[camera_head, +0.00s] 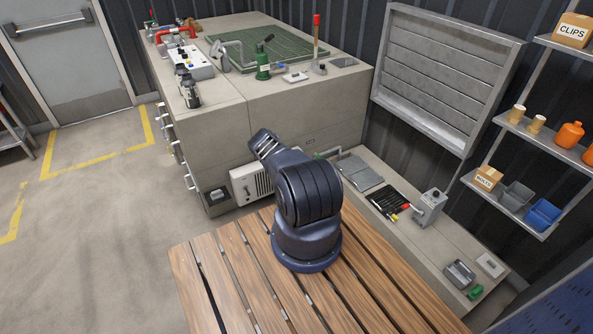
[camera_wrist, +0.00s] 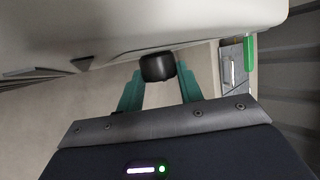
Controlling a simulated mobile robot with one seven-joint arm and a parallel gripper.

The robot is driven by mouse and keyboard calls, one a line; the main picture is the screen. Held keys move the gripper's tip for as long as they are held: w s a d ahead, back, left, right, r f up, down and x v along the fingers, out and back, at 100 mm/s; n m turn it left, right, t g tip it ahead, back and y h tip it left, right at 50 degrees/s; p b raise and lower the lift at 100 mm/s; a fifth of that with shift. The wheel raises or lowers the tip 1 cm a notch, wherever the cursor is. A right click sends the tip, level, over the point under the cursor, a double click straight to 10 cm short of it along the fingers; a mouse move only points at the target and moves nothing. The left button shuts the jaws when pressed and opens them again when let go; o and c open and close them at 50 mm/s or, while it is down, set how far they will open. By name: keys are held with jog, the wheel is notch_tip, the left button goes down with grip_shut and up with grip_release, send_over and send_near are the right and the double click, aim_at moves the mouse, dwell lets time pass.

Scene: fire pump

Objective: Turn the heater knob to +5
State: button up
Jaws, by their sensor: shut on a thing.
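The heater (camera_head: 245,184) is a white box with a grille, standing at the foot of the grey cabinet in the head view, partly hidden by my arm. In the wrist view its pale casing (camera_wrist: 160,25) fills the top of the picture. The heater knob (camera_wrist: 158,66) is a dark round cylinder at the casing's lower edge. My gripper (camera_wrist: 160,78) has its two teal fingers on either side of the knob and is shut on it. A small dark triangular mark (camera_wrist: 83,64) lies left of the knob. I cannot read any scale or setting. The head view does not show my fingers.
The slatted wooden surface (camera_head: 205,280) lies in front, under my arm. The cabinet (camera_head: 305,115) carries a white control box (camera_head: 190,63) and a green pump (camera_head: 263,65). A low bench (camera_head: 395,240) holds tools on the right. Open floor (camera_head: 100,230) is on the left.

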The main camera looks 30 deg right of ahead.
dwell(0.4)
jog(key=o, duration=1)
jog(key=shift+a+r, duration=0.1)
jog(key=shift+r, duration=0.05)
jog(key=shift+v, duration=5.25)
